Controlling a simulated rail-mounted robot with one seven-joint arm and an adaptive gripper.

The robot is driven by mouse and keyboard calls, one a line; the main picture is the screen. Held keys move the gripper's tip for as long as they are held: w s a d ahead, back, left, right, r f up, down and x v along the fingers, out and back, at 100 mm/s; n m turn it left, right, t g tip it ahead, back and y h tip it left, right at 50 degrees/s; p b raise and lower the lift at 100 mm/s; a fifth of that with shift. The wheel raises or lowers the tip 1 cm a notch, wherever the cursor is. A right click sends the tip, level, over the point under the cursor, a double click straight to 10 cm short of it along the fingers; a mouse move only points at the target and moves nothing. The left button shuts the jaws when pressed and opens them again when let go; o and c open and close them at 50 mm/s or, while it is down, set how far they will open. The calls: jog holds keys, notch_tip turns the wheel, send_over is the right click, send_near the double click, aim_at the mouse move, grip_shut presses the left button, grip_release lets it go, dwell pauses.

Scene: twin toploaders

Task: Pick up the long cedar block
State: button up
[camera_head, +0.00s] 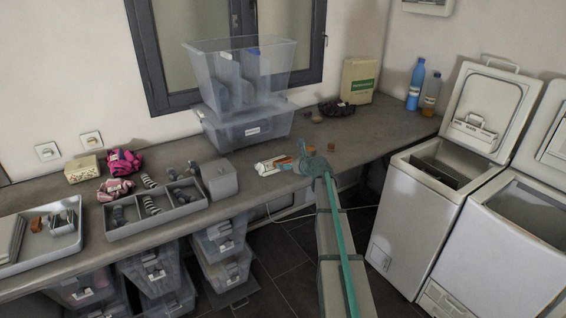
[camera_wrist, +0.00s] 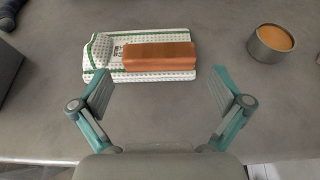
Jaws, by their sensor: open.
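The long cedar block (camera_wrist: 159,56) is an orange-brown bar in the wrist view. It lies lengthwise across a white cloth or packet with green stripes and dots (camera_wrist: 103,54) on the grey worktop. In the head view the white packet (camera_head: 268,166) lies near the worktop's front edge, and the block is largely hidden by my arm there. My gripper (camera_wrist: 161,88) is open and empty, its fingers spread wide on the near side of the block. The fingers do not touch the block. In the head view my gripper (camera_head: 312,164) is over the worktop beside the packet.
A round tin with orange contents (camera_wrist: 271,43) stands right of the block. Clear stacked bins (camera_head: 246,128), a grey divided tray (camera_head: 156,209) and a grey box (camera_head: 219,180) stand to the left. Two open toploaders (camera_head: 425,200) stand at right. Worktop (camera_head: 375,130) is mostly clear toward the right.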

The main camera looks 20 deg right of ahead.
aim_at(283, 160)
jog(key=x, duration=0.1)
jog(key=p+x, duration=0.1)
jog(key=x, duration=0.2)
jog(key=shift+w+a+r+p, duration=0.1)
jog(key=shift+w+r+p, duration=0.15)
jog(key=shift+p, duration=0.15)
jog(key=shift+w+a+f, duration=0.1)
jog(key=shift+w+f, duration=0.15)
jog(key=shift+w, duration=0.05)
jog(key=shift+s, duration=0.1)
jog(key=shift+c, duration=0.2)
jog(key=c, duration=0.5)
jog(key=shift+r, duration=0.15)
